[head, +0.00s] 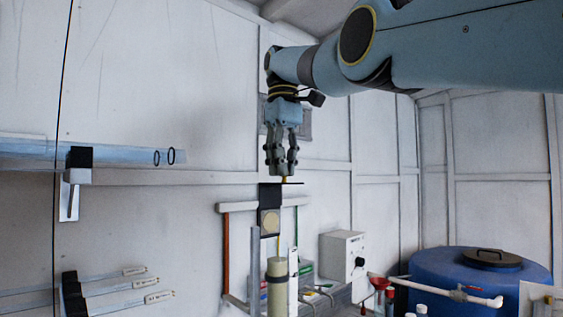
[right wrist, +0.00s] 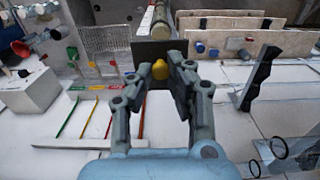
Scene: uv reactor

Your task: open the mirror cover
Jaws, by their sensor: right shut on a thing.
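My right gripper (head: 281,168) points straight down, its fingertips just above a black upright plate (head: 270,196). In the right wrist view, the fingers (right wrist: 170,72) close around a small yellow knob (right wrist: 160,69) at the edge of a dark, box-like part (right wrist: 152,50). My left gripper is out of view.
A beige cylinder (head: 277,285) stands below the black plate. A white control box (head: 343,255) and a blue drum (head: 470,275) are to the right. Clear tubes in black holders (head: 78,158) are on the left wall.

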